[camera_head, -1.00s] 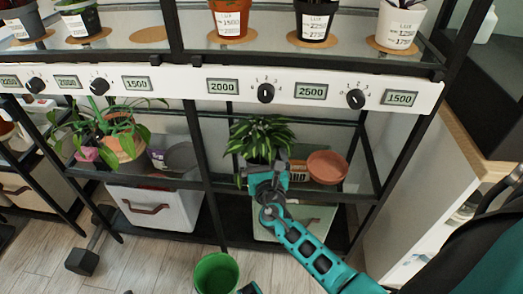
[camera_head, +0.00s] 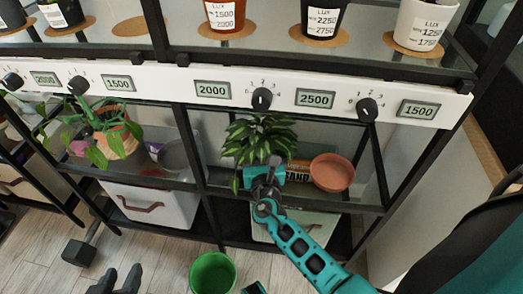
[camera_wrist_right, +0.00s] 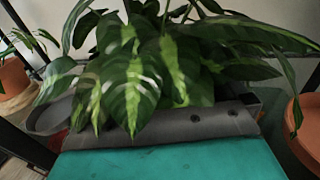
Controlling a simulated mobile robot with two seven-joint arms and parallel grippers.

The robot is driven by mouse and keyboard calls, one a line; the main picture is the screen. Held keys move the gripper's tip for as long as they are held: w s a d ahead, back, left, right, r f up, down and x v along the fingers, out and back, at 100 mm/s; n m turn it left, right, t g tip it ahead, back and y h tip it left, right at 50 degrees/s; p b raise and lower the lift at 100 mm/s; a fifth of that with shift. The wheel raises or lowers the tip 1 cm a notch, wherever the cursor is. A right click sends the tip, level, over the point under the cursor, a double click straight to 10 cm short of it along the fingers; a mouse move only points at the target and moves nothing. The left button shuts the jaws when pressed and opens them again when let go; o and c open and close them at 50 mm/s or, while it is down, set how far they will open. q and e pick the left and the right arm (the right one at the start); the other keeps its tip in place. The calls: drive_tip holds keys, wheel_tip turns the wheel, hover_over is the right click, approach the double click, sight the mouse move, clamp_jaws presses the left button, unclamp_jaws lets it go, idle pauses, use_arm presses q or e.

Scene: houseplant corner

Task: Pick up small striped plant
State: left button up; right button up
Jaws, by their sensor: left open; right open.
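The small striped plant (camera_head: 258,138) has green leaves with pale stripes and stands on the middle shelf in the head view; its pot is hidden. My right gripper (camera_head: 264,176) is right in front of it, low among the leaves, and is open. Its fingertips are mostly hidden. In the right wrist view the striped leaves (camera_wrist_right: 140,82) fill the upper middle and hang over the grey front of the gripper; whether a pot sits between the fingers cannot be seen. My left gripper (camera_head: 117,277) is open and empty at the lower left, above the floor.
A terracotta saucer (camera_head: 333,172) lies right of the plant, beside an orange package (camera_head: 298,171). A trailing potted plant (camera_head: 112,135) and a grey pot (camera_head: 178,156) stand left, past a black post. A control rail (camera_head: 236,95) runs above. A green bucket (camera_head: 212,273) stands below.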

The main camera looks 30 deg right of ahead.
drive_tip(key=shift+c, duration=0.5)
drive_tip(key=c, duration=0.9)
drive_tip(key=shift+r, duration=0.1)
